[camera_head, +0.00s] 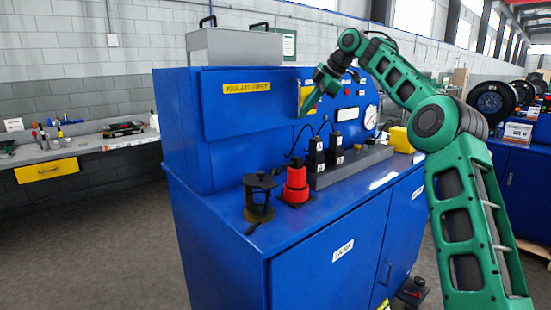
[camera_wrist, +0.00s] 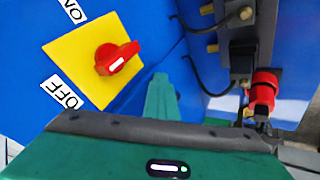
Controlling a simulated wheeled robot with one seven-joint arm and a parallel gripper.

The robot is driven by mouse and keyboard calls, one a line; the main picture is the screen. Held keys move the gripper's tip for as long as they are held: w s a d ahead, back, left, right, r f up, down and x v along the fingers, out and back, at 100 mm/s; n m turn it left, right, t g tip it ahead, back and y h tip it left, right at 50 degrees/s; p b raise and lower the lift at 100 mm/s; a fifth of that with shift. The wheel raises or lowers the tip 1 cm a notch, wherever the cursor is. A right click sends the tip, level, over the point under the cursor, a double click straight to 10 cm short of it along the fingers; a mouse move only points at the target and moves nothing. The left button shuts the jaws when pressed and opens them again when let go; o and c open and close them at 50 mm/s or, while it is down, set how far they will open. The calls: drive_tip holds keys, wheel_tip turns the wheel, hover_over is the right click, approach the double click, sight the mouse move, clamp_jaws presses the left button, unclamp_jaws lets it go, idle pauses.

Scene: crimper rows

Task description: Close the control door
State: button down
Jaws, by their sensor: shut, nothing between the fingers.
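The control door appears to be the blue panel (camera_head: 245,112) with a yellow label at the upper left of the blue console in the head view. Its lower and right edges show; how far it stands open I cannot tell. My gripper (camera_head: 304,112) is just right of the panel's right edge, fingers together, pointing down and left. In the wrist view my gripper (camera_wrist: 160,80) is a narrow green shape, empty. A yellow plate (camera_wrist: 70,60) with a red rotary switch (camera_wrist: 118,57) lies left of the fingertips there. Any contact with the door cannot be made out.
Black connectors (camera_head: 315,155) on a grey block (camera_head: 350,165), a red part (camera_head: 296,185) and a dark lantern-like part (camera_head: 259,198) stand on the console top below my gripper. A gauge (camera_head: 371,117) is to the right. A grey box (camera_head: 235,47) sits on top.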

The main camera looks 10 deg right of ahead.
drive_tip(key=shift+w+a+r, duration=0.1)
drive_tip(key=shift+a+r, duration=0.1)
drive_tip(key=shift+a, duration=0.3)
drive_tip(key=shift+w+a+r, duration=0.1)
drive_tip(key=shift+a+r, duration=0.05)
drive_tip(key=shift+a, duration=0.3)
drive_tip(key=shift+d, duration=0.25)
drive_tip(key=shift+s+d+f, duration=0.35)
drive_tip(key=shift+d+f, duration=0.25)
drive_tip(key=shift+d, duration=0.05)
drive_tip(key=d+f+v, duration=0.1)
drive_tip(key=d+v, duration=0.1)
drive_tip(key=v, duration=1)
drive_tip(key=shift+d, duration=0.25)
